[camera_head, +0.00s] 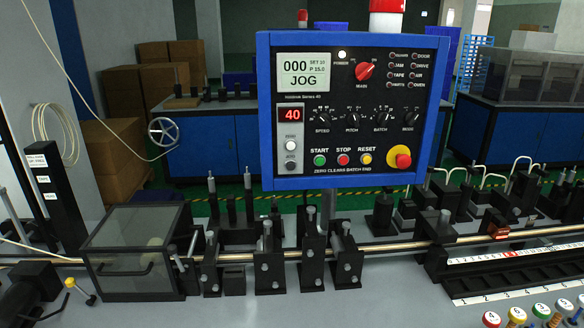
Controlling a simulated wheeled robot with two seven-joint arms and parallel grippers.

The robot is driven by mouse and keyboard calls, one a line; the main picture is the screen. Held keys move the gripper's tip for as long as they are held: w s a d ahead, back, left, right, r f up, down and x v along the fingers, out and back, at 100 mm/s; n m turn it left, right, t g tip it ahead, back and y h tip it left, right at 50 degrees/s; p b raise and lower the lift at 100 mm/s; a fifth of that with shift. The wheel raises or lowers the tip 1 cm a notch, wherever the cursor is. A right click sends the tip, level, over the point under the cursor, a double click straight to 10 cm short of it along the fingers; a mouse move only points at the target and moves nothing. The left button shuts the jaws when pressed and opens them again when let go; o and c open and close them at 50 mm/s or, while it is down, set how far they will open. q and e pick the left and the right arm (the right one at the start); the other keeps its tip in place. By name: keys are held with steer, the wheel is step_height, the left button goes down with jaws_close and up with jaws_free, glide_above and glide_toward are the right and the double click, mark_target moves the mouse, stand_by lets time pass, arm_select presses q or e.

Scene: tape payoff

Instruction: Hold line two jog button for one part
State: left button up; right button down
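A blue-framed control panel (345,110) stands upright behind the machine line. A red counter (291,114) reads 40. Below the counter are a white button (291,144) and a darker button (291,165); their small labels are too blurred to read surely. Green START (320,160), red STOP (343,159) and yellow RESET (366,158) buttons sit to their right. I cannot make out a button marked jog or a line two mark. Neither gripper is in view.
A red and yellow mushroom knob (400,158) is at the panel's lower right. A metal rod (400,245) runs across through black brackets. A clear-sided box (135,250) stands at left, numbered knobs (517,315) at bottom right. Grey tabletop (300,311) in front is mostly clear.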

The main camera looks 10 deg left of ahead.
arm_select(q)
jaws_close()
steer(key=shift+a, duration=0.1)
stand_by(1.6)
